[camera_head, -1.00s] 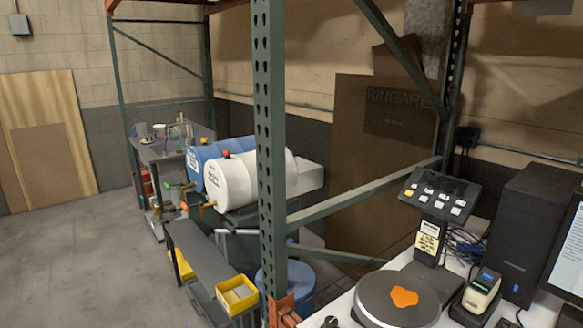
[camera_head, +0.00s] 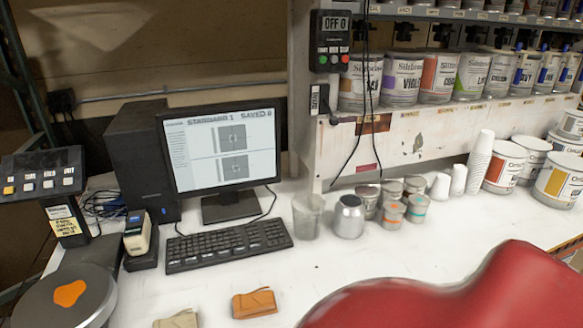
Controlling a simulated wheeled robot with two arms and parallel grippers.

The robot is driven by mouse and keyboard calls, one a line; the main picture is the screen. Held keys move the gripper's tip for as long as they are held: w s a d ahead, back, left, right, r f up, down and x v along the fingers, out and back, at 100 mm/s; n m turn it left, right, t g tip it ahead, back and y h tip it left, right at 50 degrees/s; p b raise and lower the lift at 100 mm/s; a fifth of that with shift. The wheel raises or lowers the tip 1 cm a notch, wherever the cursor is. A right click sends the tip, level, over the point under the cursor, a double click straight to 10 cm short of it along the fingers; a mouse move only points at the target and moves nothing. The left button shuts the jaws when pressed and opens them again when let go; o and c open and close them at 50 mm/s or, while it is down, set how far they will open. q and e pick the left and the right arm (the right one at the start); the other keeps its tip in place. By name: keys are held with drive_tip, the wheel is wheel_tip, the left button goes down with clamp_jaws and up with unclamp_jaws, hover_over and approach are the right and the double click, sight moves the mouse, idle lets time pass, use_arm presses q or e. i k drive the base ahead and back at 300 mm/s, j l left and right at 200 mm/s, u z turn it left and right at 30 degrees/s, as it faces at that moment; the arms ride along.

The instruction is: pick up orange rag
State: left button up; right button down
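A folded orange rag (camera_head: 254,303) lies on the white counter (camera_head: 342,262), in front of the keyboard near the bottom of the head view. A similar beige rag (camera_head: 177,319) lies just left of it, partly cut off by the bottom edge. A flat orange patch (camera_head: 70,292) is on the round dark plate of a scale (camera_head: 40,312) at the left. Neither of my grippers is in view. The lower right part of the counter is hidden.
A keyboard (camera_head: 228,246) and a monitor (camera_head: 222,150) stand behind the rags. A clear cup (camera_head: 307,216), a silver can (camera_head: 348,217) and several small cans stand farther right. Paint cans line the shelf above. The counter right of the orange rag is clear.

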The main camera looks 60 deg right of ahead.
sight(251, 305)
drive_tip(key=z, duration=1.45)
